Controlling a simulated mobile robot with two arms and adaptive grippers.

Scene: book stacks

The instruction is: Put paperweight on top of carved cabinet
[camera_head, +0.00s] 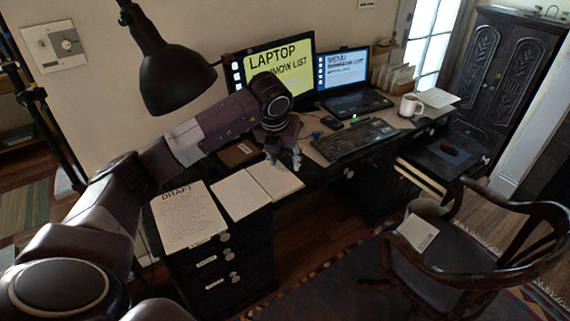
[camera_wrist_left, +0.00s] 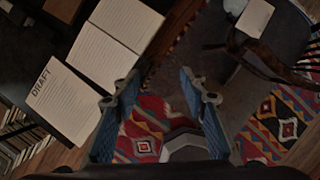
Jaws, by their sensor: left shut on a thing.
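My left gripper (camera_head: 285,157) is above the desk beside the open notebook, its fingers pointing down. In the left wrist view its two blue-grey fingers (camera_wrist_left: 160,88) stand apart with a grey faceted thing, seemingly the paperweight (camera_wrist_left: 186,143), between them near the palm. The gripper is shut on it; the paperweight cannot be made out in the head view. The dark carved cabinet (camera_head: 497,72) stands at the back right, well away from the gripper. Its top (camera_head: 520,18) shows only partly, at the picture's edge. My right gripper is not in view.
The desk holds an open notebook (camera_head: 257,190), a draft sheet (camera_head: 187,215), a keyboard (camera_head: 353,139), a laptop (camera_head: 345,80) and a mug (camera_head: 411,106). A black lamp (camera_head: 178,75) hangs near my left arm. A wooden chair (camera_head: 480,240) stands in front. Small items (camera_head: 545,12) sit on the cabinet.

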